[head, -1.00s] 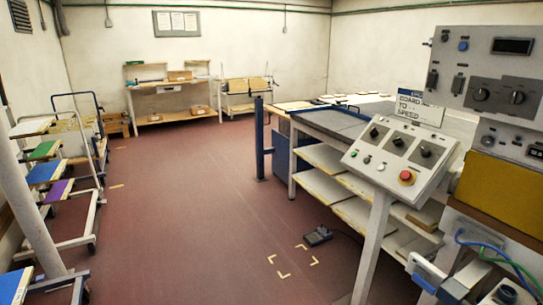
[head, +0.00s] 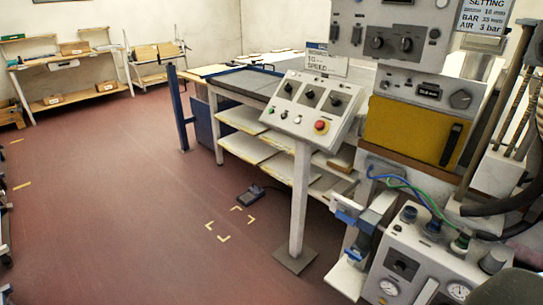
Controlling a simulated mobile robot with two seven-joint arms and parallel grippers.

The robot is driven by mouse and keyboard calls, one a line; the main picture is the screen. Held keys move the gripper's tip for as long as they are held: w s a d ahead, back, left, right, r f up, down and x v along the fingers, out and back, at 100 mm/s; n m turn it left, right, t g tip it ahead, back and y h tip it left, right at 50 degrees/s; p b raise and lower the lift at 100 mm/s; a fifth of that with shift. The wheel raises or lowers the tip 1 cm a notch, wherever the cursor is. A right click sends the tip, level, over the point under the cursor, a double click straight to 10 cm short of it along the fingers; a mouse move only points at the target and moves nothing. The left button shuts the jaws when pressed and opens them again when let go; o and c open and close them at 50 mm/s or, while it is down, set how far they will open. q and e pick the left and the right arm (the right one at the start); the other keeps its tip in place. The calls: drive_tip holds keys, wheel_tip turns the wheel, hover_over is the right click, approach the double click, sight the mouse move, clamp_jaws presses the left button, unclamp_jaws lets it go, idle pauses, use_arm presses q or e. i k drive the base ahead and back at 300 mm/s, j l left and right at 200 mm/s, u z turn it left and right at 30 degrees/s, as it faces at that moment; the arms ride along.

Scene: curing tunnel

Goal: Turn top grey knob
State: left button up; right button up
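Several knobs show on the machine at the right of the head view, and I cannot tell which one the task means. The upper grey cabinet carries two dark grey knobs, a left one (head: 376,43) and a right one (head: 407,45), side by side on a dark panel. A round grey knob (head: 461,99) sits lower, right of a small display on the panel above the yellow door. A grey cylindrical knob (head: 494,259) stands on top of the gauge box (head: 412,262) at the lower right. Neither of my grippers is in view.
A sloped control panel (head: 308,118) with a red button stands on a post before the machine. A foot pedal (head: 249,196) lies on the floor. The red floor (head: 110,190) at left is open.

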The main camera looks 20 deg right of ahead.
sight(494, 261)
drive_tip(key=z, duration=2.1)
